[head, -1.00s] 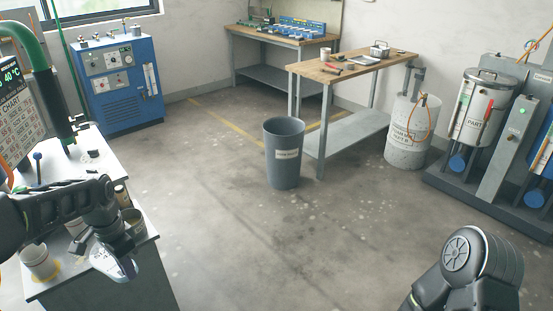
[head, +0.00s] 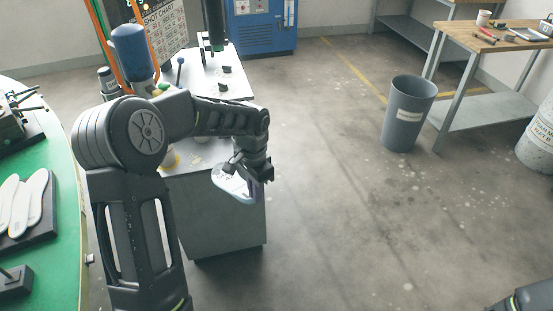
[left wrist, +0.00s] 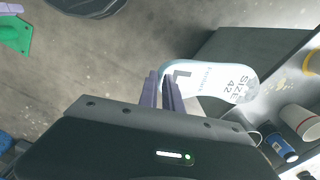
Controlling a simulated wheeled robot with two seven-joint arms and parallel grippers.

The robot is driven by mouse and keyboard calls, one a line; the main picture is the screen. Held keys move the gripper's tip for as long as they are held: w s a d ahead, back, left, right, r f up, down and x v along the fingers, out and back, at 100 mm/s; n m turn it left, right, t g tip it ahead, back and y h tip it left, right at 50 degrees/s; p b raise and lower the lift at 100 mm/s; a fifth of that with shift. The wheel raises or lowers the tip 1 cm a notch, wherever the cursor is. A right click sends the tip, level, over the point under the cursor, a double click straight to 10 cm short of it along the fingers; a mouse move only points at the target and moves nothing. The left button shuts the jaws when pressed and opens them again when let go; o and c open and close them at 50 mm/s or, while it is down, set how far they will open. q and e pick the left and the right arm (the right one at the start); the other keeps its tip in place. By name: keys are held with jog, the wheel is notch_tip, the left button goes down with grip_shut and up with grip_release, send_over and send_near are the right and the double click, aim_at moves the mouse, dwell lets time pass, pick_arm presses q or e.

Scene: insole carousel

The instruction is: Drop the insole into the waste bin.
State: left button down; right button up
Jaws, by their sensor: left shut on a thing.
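My left gripper (head: 246,168) is shut on a pale insole (head: 234,186), just beyond the front corner of the grey cabinet. My right gripper is out of view; only part of the right arm shows at the lower right.
The grey cabinet (head: 212,215) stands below and behind my left gripper. A wooden-topped workbench (head: 480,40) stands behind the bin. A green round table (head: 62,255) with several insoles is at the left. The floor between cabinet and bin is open.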

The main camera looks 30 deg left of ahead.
pick_arm(q)
jog(key=s+d+f+n, duration=0.1)
jog(key=d+f+n, duration=0.4)
jog(key=d+f, duration=0.5)
jog(key=d, duration=0.3)
jog(key=shift+s+d+f, duration=0.15)
jog(key=shift+s+d, duration=0.1)
